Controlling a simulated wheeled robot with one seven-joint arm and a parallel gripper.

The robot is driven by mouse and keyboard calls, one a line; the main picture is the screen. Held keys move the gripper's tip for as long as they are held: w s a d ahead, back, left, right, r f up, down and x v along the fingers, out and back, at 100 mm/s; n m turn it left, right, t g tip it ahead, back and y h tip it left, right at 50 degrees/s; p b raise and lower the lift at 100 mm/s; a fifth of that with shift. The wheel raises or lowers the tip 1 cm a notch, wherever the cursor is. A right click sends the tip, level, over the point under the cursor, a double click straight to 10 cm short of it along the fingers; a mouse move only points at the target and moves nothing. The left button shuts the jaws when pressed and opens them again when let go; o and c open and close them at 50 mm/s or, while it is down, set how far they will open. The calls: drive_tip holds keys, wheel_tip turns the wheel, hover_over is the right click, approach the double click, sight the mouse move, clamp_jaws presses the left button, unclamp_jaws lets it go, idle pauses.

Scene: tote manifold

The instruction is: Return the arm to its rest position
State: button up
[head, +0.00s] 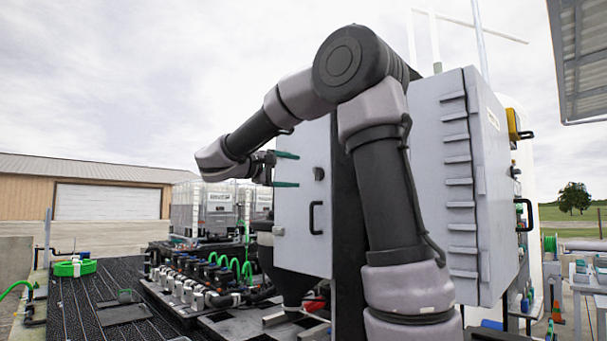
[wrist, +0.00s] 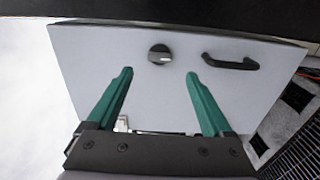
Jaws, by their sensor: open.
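My arm rises from the lower middle of the head view, bends at a high elbow, and reaches down to the left. My gripper (head: 287,170) has two green fingers spread apart, with nothing between them, in front of the grey cabinet (head: 300,235). In the wrist view my gripper (wrist: 158,85) is open and empty, its fingers pointing at the cabinet door (wrist: 105,55). The door's round knob (wrist: 160,54) and black handle (wrist: 230,62) lie beyond the fingertips. I cannot tell the exact gap between the fingertips and the door.
A manifold of valves and green hoses (head: 205,280) runs along the lower left. White caged totes (head: 203,208) stand behind it. A green hose coil (head: 75,267) lies on the dark grated deck (head: 75,310). Open air is left of my gripper and above it.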

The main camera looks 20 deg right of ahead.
drive_tip(key=shift+v, duration=0.9)
drive_tip(key=s+d+f+m+g+y, duration=0.1)
drive_tip(key=s+d+f+g+y, duration=0.15)
drive_tip(key=s+f+y, duration=0.35)
drive_tip(key=s+d+f+m+g+y, duration=0.1)
drive_tip(key=s+d+f+y, duration=0.2)
drive_tip(key=s+f, duration=0.6)
drive_tip(key=s+a+f+m+t+y, duration=0.4)
drive_tip(key=s+a+f+m+y, duration=0.2)
drive_tip(key=s+a+y, duration=0.2)
drive_tip(key=a+y, duration=0.2)
drive_tip(key=a, duration=0.1)
drive_tip(key=shift+a+f+t, duration=0.1)
drive_tip(key=shift+t, duration=0.15)
